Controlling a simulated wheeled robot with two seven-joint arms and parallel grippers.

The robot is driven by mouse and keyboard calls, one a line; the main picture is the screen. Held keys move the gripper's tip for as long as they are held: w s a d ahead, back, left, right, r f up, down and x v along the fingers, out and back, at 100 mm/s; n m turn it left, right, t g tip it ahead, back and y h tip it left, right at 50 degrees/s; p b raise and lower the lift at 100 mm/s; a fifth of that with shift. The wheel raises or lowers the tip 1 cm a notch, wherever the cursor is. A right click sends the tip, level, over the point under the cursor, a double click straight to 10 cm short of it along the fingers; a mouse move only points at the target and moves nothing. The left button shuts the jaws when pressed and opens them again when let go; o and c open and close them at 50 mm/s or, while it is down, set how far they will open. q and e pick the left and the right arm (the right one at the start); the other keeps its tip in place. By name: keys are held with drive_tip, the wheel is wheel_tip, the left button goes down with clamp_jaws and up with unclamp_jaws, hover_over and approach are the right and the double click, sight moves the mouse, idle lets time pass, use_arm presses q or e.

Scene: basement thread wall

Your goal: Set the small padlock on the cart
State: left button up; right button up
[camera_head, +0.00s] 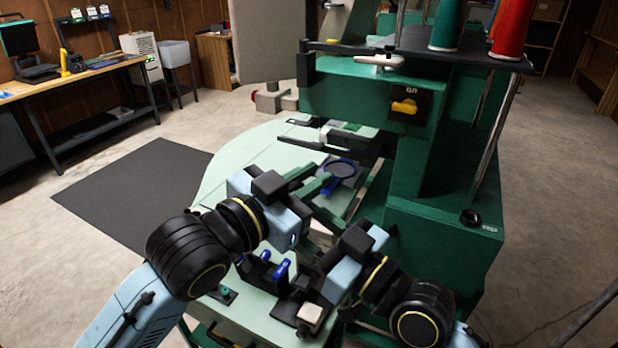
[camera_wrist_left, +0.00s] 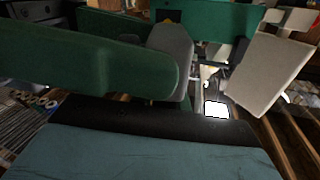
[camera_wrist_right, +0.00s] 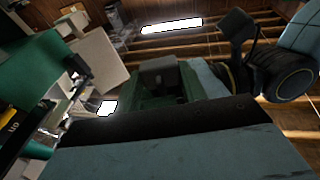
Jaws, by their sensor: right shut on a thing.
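I cannot make out the small padlock for certain in any view. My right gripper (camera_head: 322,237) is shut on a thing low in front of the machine. Its fingers and what they hold are mostly hidden in the head view; the right wrist view shows dark green fingers (camera_wrist_right: 160,88) close together with a dark grey form at them. My left gripper (camera_head: 318,174) reaches over the pale green table (camera_head: 235,165), its two green fingers apart with nothing seen between them. One finger (camera_wrist_left: 90,55) fills much of the left wrist view. I cannot tell which thing is the cart.
A large green machine (camera_head: 440,225) with thread cones (camera_head: 450,25) stands at the right. Small blue items (camera_head: 281,270) stand by my arms. A black mat (camera_head: 135,195) and open floor lie left.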

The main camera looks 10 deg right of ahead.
use_arm(q)
clamp_jaws()
use_arm(e)
drive_tip(key=o, duration=1.2)
